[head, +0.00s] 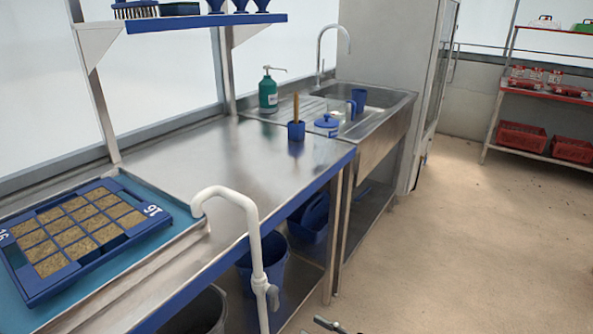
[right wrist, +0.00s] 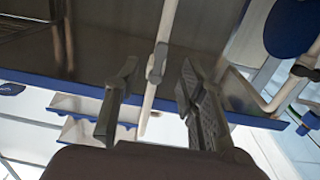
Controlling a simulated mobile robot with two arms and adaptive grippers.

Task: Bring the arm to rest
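My right gripper (right wrist: 158,88) shows in the right wrist view with its two dark fingers apart and nothing held between them. A white pipe with a tap handle passes behind the gap between the fingers. In the head view a small dark tip at the bottom edge may be part of this gripper; I cannot be sure. My left gripper is in neither view.
A bent white pipe (head: 257,240) rises in front of the steel bench (head: 230,165). A blue tray (head: 150,215) of filled cells lies on a blue mat at left. A sink (head: 375,98) stands behind. Floor at right is clear.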

